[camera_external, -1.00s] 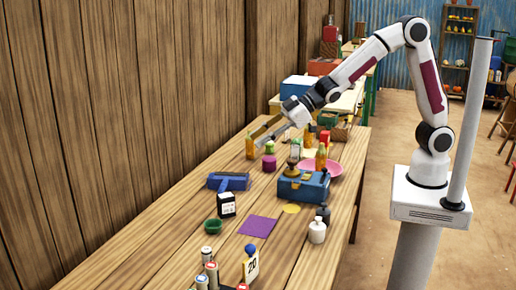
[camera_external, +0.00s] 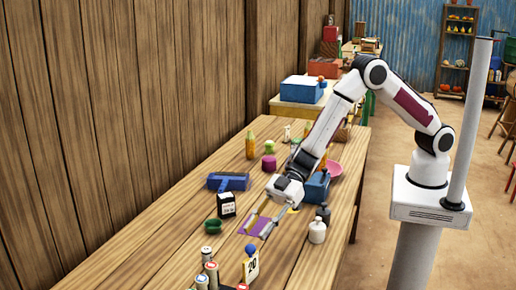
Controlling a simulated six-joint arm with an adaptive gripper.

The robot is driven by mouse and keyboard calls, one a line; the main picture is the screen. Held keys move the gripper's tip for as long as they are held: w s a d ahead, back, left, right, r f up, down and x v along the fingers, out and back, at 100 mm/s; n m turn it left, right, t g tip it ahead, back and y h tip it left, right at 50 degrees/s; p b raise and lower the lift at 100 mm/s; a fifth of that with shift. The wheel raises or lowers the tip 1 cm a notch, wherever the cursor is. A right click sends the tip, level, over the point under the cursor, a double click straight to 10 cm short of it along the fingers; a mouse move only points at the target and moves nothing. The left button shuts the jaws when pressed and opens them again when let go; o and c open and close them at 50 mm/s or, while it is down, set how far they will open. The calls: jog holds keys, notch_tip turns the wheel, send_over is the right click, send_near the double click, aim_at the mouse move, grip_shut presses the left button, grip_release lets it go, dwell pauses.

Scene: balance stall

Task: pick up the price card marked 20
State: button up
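The price card marked 20 (camera_external: 251,268) stands upright near the front end of the wooden table, a pale card with dark digits. A blue ball (camera_external: 250,250) shows at its top edge; I cannot tell if it is attached. My gripper (camera_external: 256,230) is open and empty, with its fingers spread and pointing down toward the front of the table. It is above the purple mat (camera_external: 248,225), behind the card and apart from it.
Several cylinders (camera_external: 208,268) stand close left of the card. A dark green bowl (camera_external: 214,226), a black box (camera_external: 226,205), a blue tool (camera_external: 228,182) and a pale bottle (camera_external: 317,230) stand around the mat. A blue scale (camera_external: 317,187) is partly hidden by my arm.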

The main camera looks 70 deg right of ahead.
aim_at(257, 251)
jog(key=shift+s+a+f+n+g+y, duration=0.3)
jog(key=shift+s+a+f+g+y, duration=0.1)
jog(key=shift+s+a+f, duration=0.6)
jog(key=shift+x, duration=1.2)
jog(key=shift+s+x, duration=0.15)
jog(key=shift+x, duration=0.65)
jog(key=shift+s+x, duration=0.15)
jog(key=shift+x, duration=1.65)
jog(key=shift+w+r, duration=0.1)
jog(key=shift+r, duration=0.05)
